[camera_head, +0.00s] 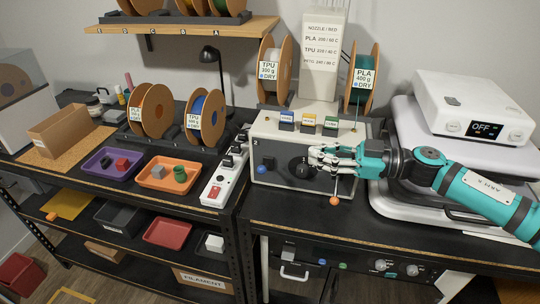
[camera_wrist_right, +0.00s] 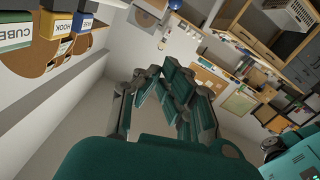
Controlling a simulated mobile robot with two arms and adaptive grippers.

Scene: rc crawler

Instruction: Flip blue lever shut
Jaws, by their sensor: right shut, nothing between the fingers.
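A white box (camera_head: 280,128) stands on the dark workbench. A small blue ball (camera_head: 261,169), which looks like the blue lever's end, is low at the left of its front. A black round knob (camera_head: 301,168) is at the middle of the front. An orange ball (camera_head: 334,201) on a thin rod hangs at the lower right, and a green one (camera_head: 355,127) is near the upper right. My right gripper (camera_head: 318,156) is shut and empty in front of the box, right of the blue ball and apart from it. Its fingers (camera_wrist_right: 172,92) fill the middle of the right wrist view.
Blue, yellow and green labelled blocks (camera_head: 309,121) sit on the box top. Filament spools (camera_head: 274,70) stand behind. A power strip (camera_head: 222,180) lies left of the box, with purple (camera_head: 91,166) and orange (camera_head: 152,184) trays beyond. A white scale-like device (camera_head: 470,108) is at right.

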